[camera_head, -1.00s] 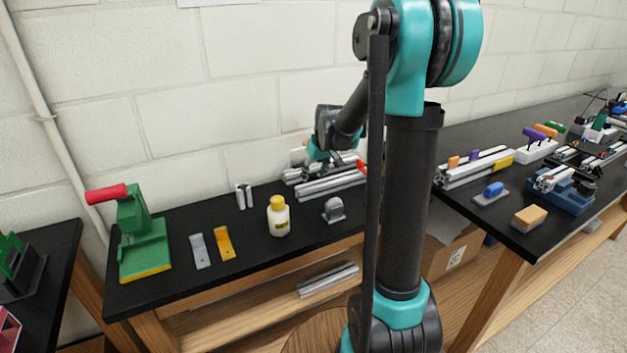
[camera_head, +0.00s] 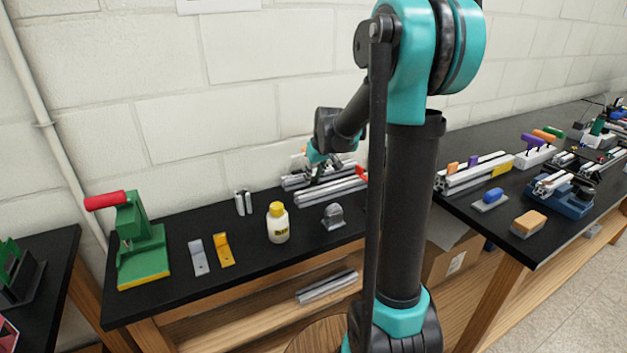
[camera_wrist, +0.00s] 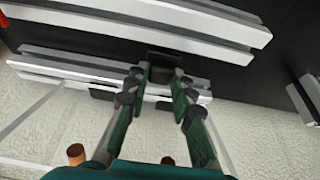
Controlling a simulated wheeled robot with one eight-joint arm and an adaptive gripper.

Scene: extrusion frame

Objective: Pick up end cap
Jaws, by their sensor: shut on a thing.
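In the wrist view a small dark block, seemingly the end cap (camera_wrist: 163,62), sits between my fingertips. My gripper (camera_wrist: 160,75) is shut on it, with one dark, jointed finger on each side. The end cap shows against the black bench top and the silver extrusions, and I cannot tell whether it touches the bench. In the head view my gripper (camera_head: 318,172) is at the back of the bench, among the extrusions, and the end cap cannot be made out there.
Silver extrusions (camera_head: 332,190) lie beside my gripper, close to the white wall (camera_head: 260,110). A grey rounded part (camera_head: 333,216), a yellow-capped bottle (camera_head: 278,224) and a green press (camera_head: 140,245) stand on the black bench. The front middle of the bench is clear.

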